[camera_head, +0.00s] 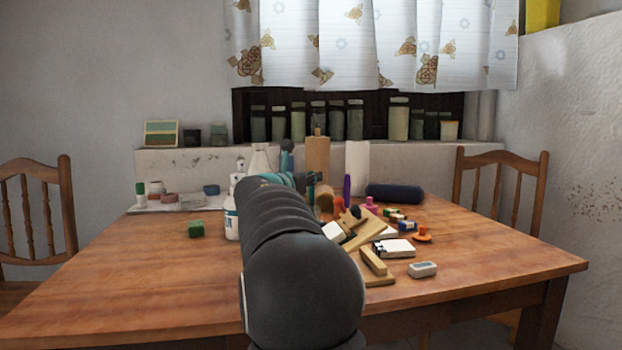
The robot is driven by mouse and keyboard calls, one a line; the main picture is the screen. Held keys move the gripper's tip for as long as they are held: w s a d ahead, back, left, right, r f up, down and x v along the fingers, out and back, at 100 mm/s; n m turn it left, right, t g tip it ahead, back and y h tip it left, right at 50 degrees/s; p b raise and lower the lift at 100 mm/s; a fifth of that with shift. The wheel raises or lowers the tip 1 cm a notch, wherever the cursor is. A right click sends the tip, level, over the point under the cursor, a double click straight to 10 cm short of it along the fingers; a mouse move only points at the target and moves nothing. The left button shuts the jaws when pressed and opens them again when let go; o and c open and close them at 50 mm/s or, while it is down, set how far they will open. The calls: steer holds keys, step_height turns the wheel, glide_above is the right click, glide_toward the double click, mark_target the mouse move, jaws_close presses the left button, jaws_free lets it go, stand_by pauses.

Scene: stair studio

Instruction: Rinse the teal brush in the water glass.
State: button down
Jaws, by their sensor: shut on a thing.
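My arm reaches from the bottom middle over the table and covers much of its centre. Only a small dark part of my gripper (313,180) shows past the arm's far end. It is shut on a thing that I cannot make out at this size. I cannot pick out the teal brush or the water glass for certain. Either may be hidden behind my arm.
Jars (399,119) line the ledge behind. Chairs stand left (68,205) and right (541,180). The table's front left is clear.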

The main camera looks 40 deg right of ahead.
steer(key=shift+r+p, duration=3.45)
steer(key=shift+r, duration=0.25)
step_height(320, 180, up, 3)
steer(key=shift+f+p, duration=0.2)
steer(key=shift+p, duration=1)
steer(key=shift+r+p, duration=0.7)
steer(key=shift+r, duration=0.5)
